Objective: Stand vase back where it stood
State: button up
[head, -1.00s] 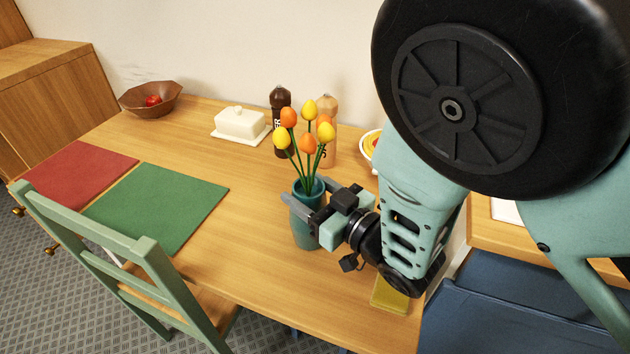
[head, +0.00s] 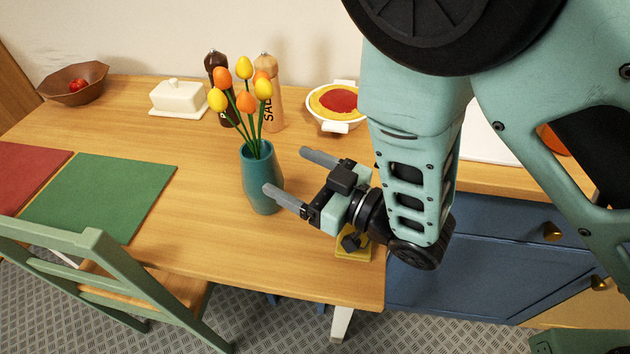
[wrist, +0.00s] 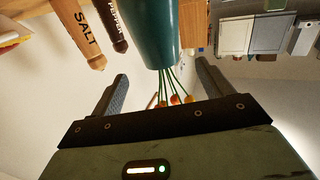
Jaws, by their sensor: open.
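The teal vase (head: 262,180) with orange and yellow tulips stands upright on the wooden table in the head view. My gripper (head: 292,171) is open just to the right of the vase, its two fingers pointing toward it. The near fingertip overlaps the vase's right edge in the picture; I cannot tell whether it touches. In the wrist view the vase (wrist: 153,35) shows upside down beyond the open fingers of my gripper (wrist: 160,88), with nothing held between them. A yellow square (head: 352,250) lies on the table below my wrist, partly hidden.
Behind the vase stand a dark pepper mill (head: 215,72) and a wooden salt mill (head: 268,100). A white butter dish (head: 180,98) and a white bowl (head: 335,120) flank them. Green (head: 100,195) and red (head: 25,175) mats lie left. Table (head: 225,265) is bare in front.

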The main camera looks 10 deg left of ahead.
jog(key=w+d+m+g+h, duration=0.15)
jog(key=d+m+h, duration=0.25)
jog(key=d+h, duration=0.5)
jog(key=s+d+r+g+h, duration=0.3)
jog(key=s+d, duration=0.3)
jog(key=s, duration=0.1)
jog(key=s+d+r+m+g+h, duration=0.1)
jog(key=s+d+r+g+h, duration=0.2)
jog(key=s+d, duration=0.2)
jog(key=s, duration=0.2)
jog(key=shift+s+d+g, duration=0.35)
jog(key=shift+s, duration=0.05)
notch_tip(320, 180, up, 8)
jog(key=p, duration=0.7)
jog(key=shift+f, duration=0.1)
